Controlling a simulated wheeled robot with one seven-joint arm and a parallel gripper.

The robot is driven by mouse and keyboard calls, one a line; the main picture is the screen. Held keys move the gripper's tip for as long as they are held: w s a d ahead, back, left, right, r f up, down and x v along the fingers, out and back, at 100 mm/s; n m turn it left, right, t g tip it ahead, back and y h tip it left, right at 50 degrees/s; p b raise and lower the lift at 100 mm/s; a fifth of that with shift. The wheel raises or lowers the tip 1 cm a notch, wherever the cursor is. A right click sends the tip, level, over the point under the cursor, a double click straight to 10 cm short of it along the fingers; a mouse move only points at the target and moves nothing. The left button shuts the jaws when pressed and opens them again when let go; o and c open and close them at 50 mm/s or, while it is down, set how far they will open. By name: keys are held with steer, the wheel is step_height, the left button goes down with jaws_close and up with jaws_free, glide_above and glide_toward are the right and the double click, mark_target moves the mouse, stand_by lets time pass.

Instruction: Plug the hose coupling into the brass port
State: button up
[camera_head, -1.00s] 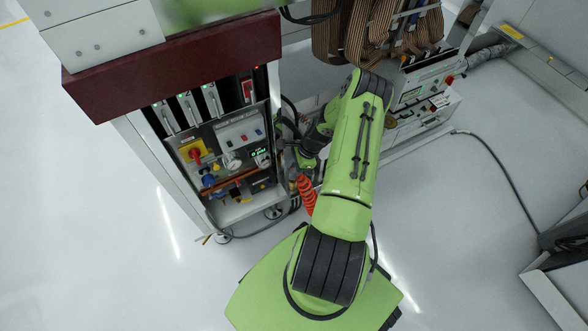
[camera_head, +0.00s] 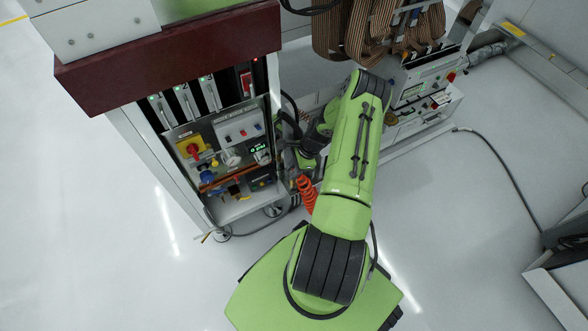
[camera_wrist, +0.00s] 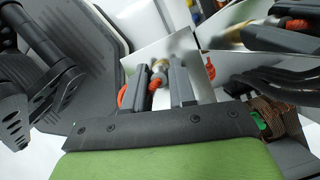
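In the wrist view my gripper (camera_wrist: 165,72) has its two dark fingers close together on either side of a small metallic hose coupling (camera_wrist: 159,67). The fingers seem to press on it from both sides. An orange-red hose (camera_wrist: 154,84) runs back from the coupling between the fingers and shows again left of them. In the head view the coiled orange hose (camera_head: 307,194) hangs beside my green arm. My fingertips and the coupling are hidden there behind my arm and wrist.
A cabinet stands left of my arm, with a control panel (camera_head: 238,128), a red knob on yellow (camera_head: 191,149) and a dark red top (camera_head: 170,62). Brown ribbed cables (camera_head: 385,30) hang behind my arm. A shiny plate (camera_wrist: 200,60) lies close beyond my fingers. Open floor is at right.

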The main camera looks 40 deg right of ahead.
steer(key=o, duration=0.5)
steer(key=p+v, duration=0.5)
steer(key=v, duration=1)
steer(key=shift+r, duration=0.4)
